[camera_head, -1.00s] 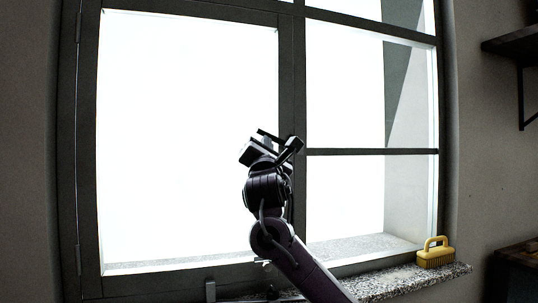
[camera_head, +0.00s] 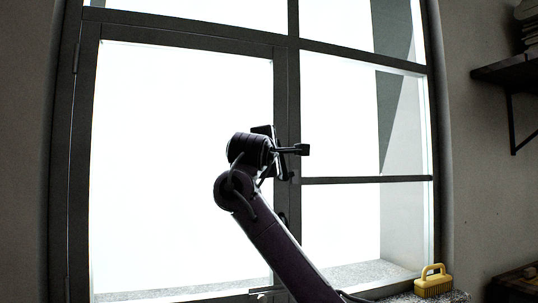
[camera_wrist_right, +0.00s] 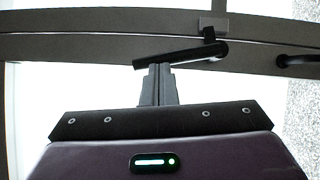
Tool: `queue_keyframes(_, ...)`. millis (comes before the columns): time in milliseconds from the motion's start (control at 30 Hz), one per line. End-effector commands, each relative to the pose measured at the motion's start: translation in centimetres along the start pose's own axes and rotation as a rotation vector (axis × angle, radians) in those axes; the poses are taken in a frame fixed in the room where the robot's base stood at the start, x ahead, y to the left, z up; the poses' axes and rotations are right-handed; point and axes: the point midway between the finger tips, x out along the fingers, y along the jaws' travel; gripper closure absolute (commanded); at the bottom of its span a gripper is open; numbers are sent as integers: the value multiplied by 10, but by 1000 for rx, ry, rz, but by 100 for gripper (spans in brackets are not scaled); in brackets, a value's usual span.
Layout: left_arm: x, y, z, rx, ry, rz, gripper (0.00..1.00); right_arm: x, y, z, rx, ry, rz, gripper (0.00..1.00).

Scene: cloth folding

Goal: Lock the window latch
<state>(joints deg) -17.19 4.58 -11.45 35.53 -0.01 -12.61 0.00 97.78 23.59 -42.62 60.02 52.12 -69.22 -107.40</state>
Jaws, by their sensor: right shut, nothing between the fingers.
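The window latch handle (camera_wrist_right: 180,53) is a black lever lying nearly along the dark window frame in the right wrist view, slightly tilted from its pivot block (camera_wrist_right: 212,28). My right gripper (camera_wrist_right: 160,68) is shut and empty. Its fingertips are at the free end of the lever, seeming to touch or almost touch its side. In the head view my right gripper (camera_head: 283,170) is at the central upright of the window, and my arm hides the latch there. My left gripper is in neither view.
A second dark handle-like piece (camera_wrist_right: 298,60) is on the frame at the right of the wrist view. The window sash (camera_head: 84,170) looks closed. A dark shelf (camera_head: 505,72) is on the right wall.

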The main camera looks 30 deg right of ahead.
Motion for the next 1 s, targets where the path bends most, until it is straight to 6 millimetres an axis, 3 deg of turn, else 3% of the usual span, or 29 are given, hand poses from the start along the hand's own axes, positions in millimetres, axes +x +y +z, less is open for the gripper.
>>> queue_keyframes(400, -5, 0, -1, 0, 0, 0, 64, 7, 4, 10, 143, 0, -97, 100)
queue_keyframes(1000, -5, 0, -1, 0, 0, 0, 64, 8, 4, 11, 157, 0, -107, 100)
